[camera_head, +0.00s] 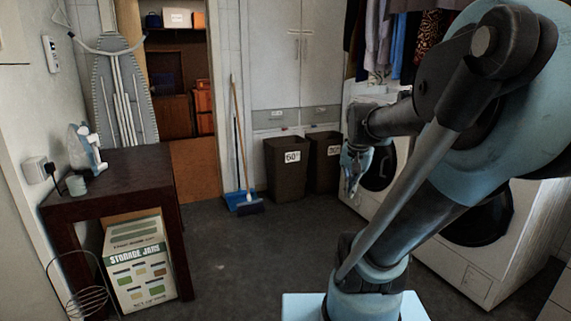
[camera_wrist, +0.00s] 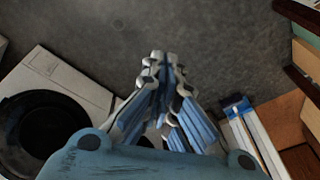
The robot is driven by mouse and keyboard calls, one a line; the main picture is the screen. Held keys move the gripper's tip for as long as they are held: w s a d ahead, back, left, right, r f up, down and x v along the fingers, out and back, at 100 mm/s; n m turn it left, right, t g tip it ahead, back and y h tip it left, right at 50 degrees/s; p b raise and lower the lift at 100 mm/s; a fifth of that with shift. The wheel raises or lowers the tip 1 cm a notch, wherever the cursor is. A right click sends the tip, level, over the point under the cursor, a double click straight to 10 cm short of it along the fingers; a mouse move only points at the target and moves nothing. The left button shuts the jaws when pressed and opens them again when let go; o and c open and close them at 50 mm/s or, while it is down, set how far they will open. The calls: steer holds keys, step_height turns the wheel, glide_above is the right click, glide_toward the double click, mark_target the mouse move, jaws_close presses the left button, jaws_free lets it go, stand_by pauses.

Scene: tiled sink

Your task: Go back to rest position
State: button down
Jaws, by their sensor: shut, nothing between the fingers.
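My gripper (camera_head: 352,176) hangs in the air in front of the washing machines in the head view, pointing down. In the wrist view my gripper (camera_wrist: 164,58) has its fingertips together with nothing between them, above the dark floor (camera_wrist: 210,30). My blue and black arm fills the right side of the head view and hides part of the machines.
White washing machines (camera_head: 482,284) stand along the right, under hanging clothes. Two brown bins (camera_head: 287,184) and a broom with a blue dustpan (camera_head: 240,196) are at the back. A dark table (camera_head: 120,170) with an iron (camera_head: 88,148) stands left, above a storage-jars box (camera_head: 139,262). The middle floor is clear.

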steer(key=s+a+f+n, duration=0.1)
steer(key=s+f+n, duration=0.4)
steer(key=s+f, duration=0.4)
steer(key=shift+s+a+f+n, duration=0.35)
steer(key=shift+s+a+n, duration=0.05)
steer(key=shift+s, duration=0.65)
steer(key=shift+s, duration=0.1)
